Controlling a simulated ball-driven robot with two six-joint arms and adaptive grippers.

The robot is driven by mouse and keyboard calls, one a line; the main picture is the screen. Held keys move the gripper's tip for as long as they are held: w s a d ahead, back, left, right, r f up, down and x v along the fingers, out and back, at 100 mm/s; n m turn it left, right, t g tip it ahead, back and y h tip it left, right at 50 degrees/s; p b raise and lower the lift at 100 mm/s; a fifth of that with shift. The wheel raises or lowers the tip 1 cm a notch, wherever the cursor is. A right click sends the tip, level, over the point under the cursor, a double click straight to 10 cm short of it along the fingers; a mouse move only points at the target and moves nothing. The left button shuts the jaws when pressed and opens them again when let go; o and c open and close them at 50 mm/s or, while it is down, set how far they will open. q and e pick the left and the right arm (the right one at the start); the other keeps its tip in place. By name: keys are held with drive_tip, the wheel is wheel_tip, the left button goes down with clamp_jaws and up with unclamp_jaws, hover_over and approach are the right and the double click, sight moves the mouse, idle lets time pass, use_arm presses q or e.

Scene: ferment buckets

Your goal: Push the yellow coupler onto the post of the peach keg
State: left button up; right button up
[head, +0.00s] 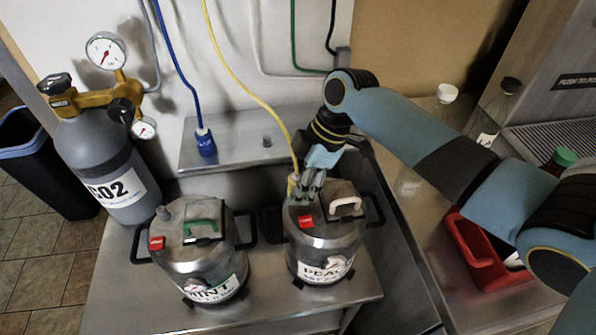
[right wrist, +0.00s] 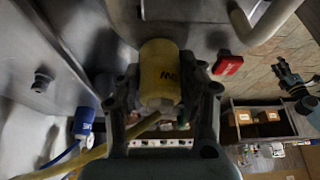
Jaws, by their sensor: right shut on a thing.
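The peach keg (head: 320,243) stands on the steel bench with its label to the front. My right gripper (head: 306,190) is over the left back part of its lid, fingers pointing down. It is shut on the yellow coupler (head: 293,186), whose yellow hose runs up the wall. In the right wrist view the coupler (right wrist: 160,72) sits between the two fingers, close to the keg's lid. The post of the peach keg is hidden, so I cannot tell whether the coupler is on it.
The mint keg (head: 200,255) stands to the left, with a green handle. A blue coupler (head: 205,143) rests on the steel shelf (head: 240,150) behind. A CO2 cylinder (head: 97,160) is at the far left. A red bin (head: 480,250) lies at the right.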

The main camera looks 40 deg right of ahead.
idle(0.3)
drive_tip(key=o, duration=2)
drive_tip(key=shift+f, duration=0.1)
wheel_tip(320, 180, up, 5)
drive_tip(key=p, duration=0.5)
drive_tip(key=shift+r, duration=1.3)
